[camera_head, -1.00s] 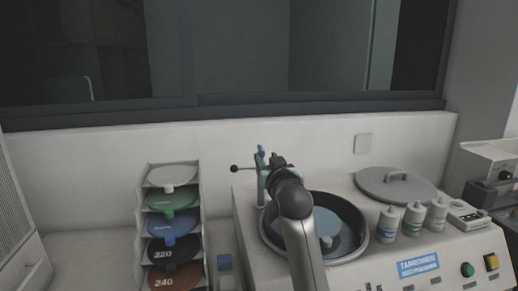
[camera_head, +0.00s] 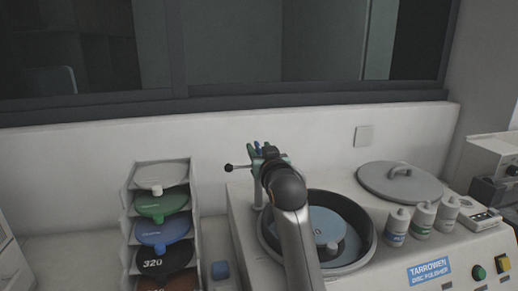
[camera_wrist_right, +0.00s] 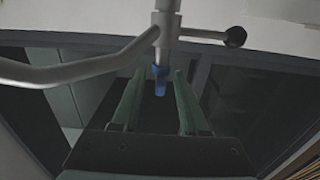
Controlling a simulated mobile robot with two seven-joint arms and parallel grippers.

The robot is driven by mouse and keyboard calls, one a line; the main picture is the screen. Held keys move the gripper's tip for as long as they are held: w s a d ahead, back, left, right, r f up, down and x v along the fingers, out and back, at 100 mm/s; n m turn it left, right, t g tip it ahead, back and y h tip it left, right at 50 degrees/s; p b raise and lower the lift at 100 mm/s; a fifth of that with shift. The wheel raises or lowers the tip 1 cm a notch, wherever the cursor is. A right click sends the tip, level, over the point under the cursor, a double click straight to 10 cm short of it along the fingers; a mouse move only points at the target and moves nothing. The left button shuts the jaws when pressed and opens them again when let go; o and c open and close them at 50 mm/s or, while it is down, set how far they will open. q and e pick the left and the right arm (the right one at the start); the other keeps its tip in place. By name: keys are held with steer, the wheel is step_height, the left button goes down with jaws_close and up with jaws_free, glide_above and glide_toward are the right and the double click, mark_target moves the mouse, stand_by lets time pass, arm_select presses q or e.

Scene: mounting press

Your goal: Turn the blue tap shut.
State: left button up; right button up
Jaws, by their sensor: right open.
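The blue tap (camera_head: 257,147) is a small lever at the top of a metal post at the back left of the polishing machine. My right gripper (camera_head: 259,150) is at the tap, its green fingers to either side of the blue lever. In the right wrist view the blue tap (camera_wrist_right: 160,80) shows between the two open fingers (camera_wrist_right: 158,103), with a visible gap on each side. The wrist hides part of the post in the head view. My left gripper is not in view.
A black-knobbed lever (camera_head: 229,168) sticks out left of the post. A bent pipe (camera_wrist_right: 75,72) shows in the wrist view. The round bowl (camera_head: 372,240) sits below my right arm. A rack of coloured discs (camera_head: 127,215) stands left; a grey lid (camera_head: 400,187) and several bottles (camera_head: 424,218) are right.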

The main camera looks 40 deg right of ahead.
jaws_close()
stand_by(0.6)
